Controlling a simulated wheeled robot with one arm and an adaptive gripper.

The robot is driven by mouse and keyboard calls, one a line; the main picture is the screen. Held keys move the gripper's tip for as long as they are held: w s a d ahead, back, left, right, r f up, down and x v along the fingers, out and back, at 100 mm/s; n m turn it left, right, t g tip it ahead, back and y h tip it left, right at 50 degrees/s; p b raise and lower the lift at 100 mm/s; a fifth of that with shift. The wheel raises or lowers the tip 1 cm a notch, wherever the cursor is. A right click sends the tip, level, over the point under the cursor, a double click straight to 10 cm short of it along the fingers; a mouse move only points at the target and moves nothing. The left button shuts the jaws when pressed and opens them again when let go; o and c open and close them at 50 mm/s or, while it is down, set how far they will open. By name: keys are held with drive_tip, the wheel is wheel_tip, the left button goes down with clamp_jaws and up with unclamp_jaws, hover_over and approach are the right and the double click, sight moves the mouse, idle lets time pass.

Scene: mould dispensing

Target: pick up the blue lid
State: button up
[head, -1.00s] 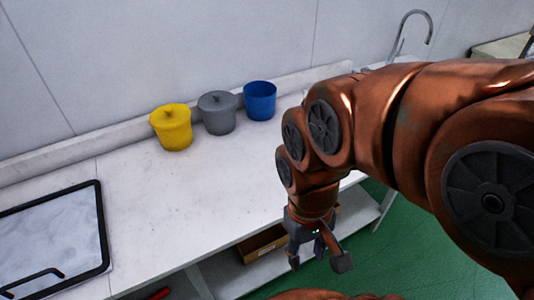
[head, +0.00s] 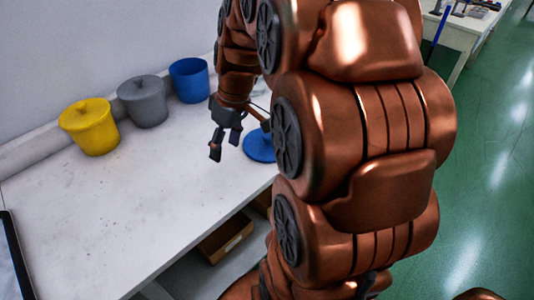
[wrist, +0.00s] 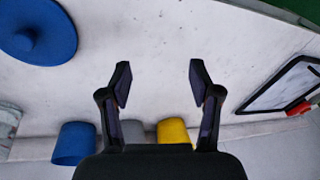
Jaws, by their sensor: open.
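The blue lid (head: 259,147) lies flat on the white table, partly hidden behind my arm in the head view. My gripper (head: 224,151) is open and empty above the table, to the left of the lid in the head view. In the wrist view my gripper's fingers (wrist: 157,80) stand apart with bare table between them, and the lid is off to their left.
A lidless blue pot (head: 189,82), a grey lidded pot (head: 144,103) and a yellow lidded pot (head: 90,128) stand along the wall. A black-framed tray (wrist: 283,85) lies farther along the table. An open box (head: 226,238) sits on the shelf below. The table's middle is clear.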

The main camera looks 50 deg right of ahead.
drive_tip(key=w+d+f+t+b, duration=0.1)
drive_tip(key=w+d+f+b, duration=0.15)
drive_tip(key=d, duration=0.35)
drive_tip(key=w+d+f+t+b, duration=0.1)
drive_tip(key=d+f+b, duration=0.15)
drive_tip(key=d, duration=0.35)
drive_tip(key=n+t+b, duration=0.1)
drive_tip(key=b, duration=0.1)
hover_over(268, 136)
drive_tip(key=s, duration=0.2)
drive_tip(key=f, duration=0.2)
drive_tip(key=shift+d+f+h, duration=0.2)
drive_tip(key=shift+f+h, duration=0.1)
drive_tip(key=shift+f, duration=0.05)
drive_tip(key=shift+d+p+x, duration=0.15)
drive_tip(key=shift+p+x, duration=0.4)
drive_tip(key=shift+x, duration=1.3)
drive_tip(key=shift+d+p+x, duration=0.15)
drive_tip(key=shift+p+x, duration=0.4)
drive_tip(key=shift+x, duration=1.3)
drive_tip(key=shift+s+f, duration=0.15)
clamp_jaws()
